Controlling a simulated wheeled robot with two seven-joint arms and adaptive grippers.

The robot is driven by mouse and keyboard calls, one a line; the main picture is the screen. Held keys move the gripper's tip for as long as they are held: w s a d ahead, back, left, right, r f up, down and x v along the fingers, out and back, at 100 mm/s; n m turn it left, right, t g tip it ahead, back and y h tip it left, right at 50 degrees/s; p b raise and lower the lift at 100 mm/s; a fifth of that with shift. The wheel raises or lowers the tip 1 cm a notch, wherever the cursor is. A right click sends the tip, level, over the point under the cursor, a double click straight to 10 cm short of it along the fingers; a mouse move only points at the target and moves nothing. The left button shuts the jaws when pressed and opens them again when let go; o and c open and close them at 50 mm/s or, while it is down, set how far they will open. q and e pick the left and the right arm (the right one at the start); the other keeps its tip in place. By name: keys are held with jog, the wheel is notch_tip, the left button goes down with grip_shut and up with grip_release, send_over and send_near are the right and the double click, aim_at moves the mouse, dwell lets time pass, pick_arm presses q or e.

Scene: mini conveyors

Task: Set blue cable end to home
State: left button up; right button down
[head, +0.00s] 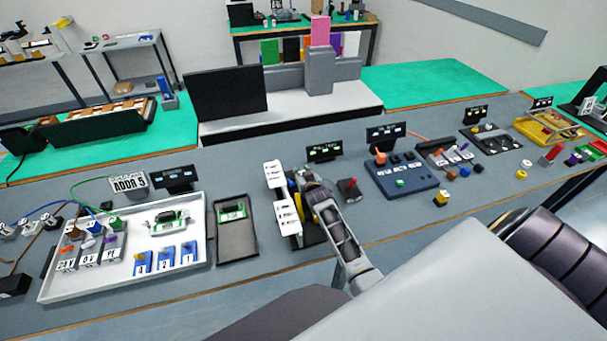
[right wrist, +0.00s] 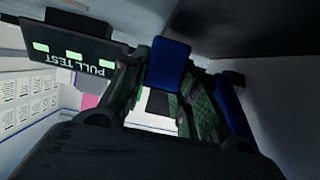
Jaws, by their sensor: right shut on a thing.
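My right gripper (head: 305,182) is at the pull-test station, beside the white label panels and below the PULL TEST display (head: 324,151). In the right wrist view its fingers (right wrist: 160,100) are shut on a blue block (right wrist: 168,65) that sits between them. A bit of blue (head: 291,188) also shows by the gripper in the head view. I cannot tell whether this block is the blue cable end. A thin blue cable (head: 45,209) lies at the far left near the white tray. My left gripper is not in view.
The white tray (head: 130,280) holds terminal blocks, a green board and numbered blue blocks. A grey tray (head: 236,250) stands between it and the station. A red-knobbed lever (head: 350,187) and a blue control box (head: 405,182) are to the right. The bench front is mostly clear.

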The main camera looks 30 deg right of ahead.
aim_at(301, 174)
jog(key=c, duration=1.1)
grip_release()
jog(key=shift+w+a, duration=0.15)
jog(key=shift+a, duration=0.2)
jog(key=shift+r, duration=0.1)
jog(key=shift+d+r, duration=0.1)
jog(key=shift+r, duration=4.8)
jog(key=shift+f, duration=0.1)
